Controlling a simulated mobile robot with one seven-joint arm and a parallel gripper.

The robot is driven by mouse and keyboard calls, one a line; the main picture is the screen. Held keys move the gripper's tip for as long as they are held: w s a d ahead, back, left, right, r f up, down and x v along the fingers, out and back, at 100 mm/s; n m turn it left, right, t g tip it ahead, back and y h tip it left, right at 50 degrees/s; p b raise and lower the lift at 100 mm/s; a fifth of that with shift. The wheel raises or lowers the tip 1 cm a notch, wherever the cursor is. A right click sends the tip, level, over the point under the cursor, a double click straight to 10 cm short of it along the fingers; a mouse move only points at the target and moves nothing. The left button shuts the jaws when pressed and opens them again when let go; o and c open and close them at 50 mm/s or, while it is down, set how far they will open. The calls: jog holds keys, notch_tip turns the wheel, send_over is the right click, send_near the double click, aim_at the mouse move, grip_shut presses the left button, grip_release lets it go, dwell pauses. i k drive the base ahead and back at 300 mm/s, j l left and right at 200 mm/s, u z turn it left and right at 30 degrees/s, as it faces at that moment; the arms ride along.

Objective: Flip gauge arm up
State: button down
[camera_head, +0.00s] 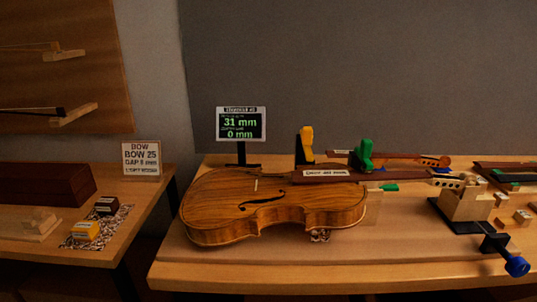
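A violin body (275,200) lies flat on the bench at the centre. A dark bar with a small white label (325,173) lies over its right end; the label is too small to read surely. A yellow upright piece (306,141) on a dark stand and a green upright piece (364,156) rise behind it. I cannot tell which of these parts is the gauge arm. A display (240,123) on a post behind the violin reads 31 mm and 0 mm in green. My gripper is not in view.
A wooden block fixture (465,203) and a blue-knobbed clamp (516,265) stand at the bench's right. The bench front (300,272) is clear.

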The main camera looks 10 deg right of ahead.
aim_at(307, 134)
jog(key=i+j, duration=0.1)
jog(key=j, duration=0.5)
jog(key=i+j, duration=0.1)
jog(key=j, duration=0.5)
